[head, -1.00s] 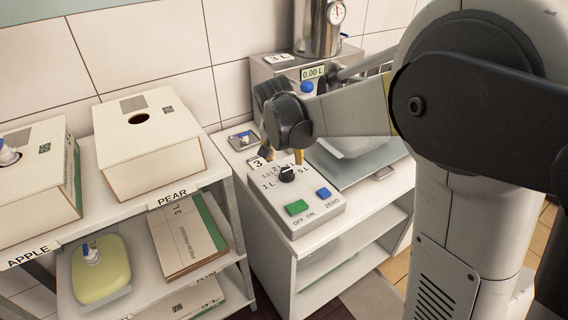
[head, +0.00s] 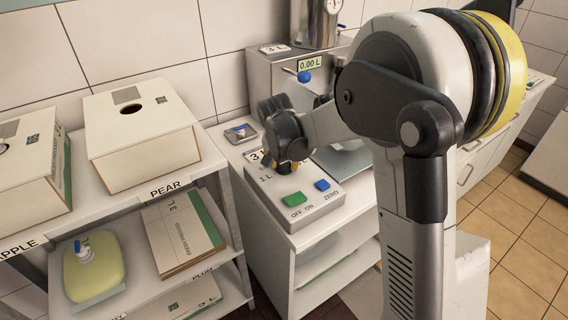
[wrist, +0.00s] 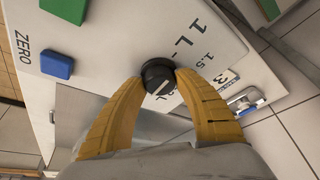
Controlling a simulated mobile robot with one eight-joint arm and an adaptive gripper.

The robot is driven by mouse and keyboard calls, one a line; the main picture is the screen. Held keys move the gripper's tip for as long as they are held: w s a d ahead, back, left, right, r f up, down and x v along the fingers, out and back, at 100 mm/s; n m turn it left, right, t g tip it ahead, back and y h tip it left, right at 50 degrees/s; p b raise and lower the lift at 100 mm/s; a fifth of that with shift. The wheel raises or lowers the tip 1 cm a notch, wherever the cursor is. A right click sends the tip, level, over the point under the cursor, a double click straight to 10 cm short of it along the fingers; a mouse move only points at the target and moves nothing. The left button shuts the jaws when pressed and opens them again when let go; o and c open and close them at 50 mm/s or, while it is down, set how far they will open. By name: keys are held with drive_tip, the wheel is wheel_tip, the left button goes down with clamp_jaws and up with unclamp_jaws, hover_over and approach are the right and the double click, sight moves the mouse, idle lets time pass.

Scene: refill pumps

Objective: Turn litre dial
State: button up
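The litre dial (wrist: 157,69) is a small black knob with a white line on its top, on the pale panel of the control box (head: 318,205). Labels 1 L and 1.5 are printed beside it; another label is partly covered by a finger. My gripper (head: 285,168) is down at the dial and hides it in the head view. In the wrist view its two yellow fingers stand on either side of the knob, with the tips against it. The gripper appears shut on the dial.
A green button (head: 293,199) and a blue ZERO button (head: 322,185) sit near the dial. A metal dispenser with a 0.00 L display (head: 311,65) stands behind.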

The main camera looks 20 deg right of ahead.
drive_tip(key=c, duration=0.6)
drive_tip(key=shift+o, duration=0.2)
drive_tip(key=shift+n, duration=0.4)
drive_tip(key=n+y, duration=0.1)
drive_tip(key=n, duration=0.1)
drive_tip(key=shift+d+n+t, duration=0.1)
drive_tip(key=shift+n+t, duration=0.2)
drive_tip(key=shift+n, duration=0.1)
drive_tip(key=shift+n+y+p, duration=0.5)
drive_tip(key=shift+n+y, duration=0.7)
drive_tip(key=shift+n, duration=1.4)
drive_tip(key=o, duration=1.2)
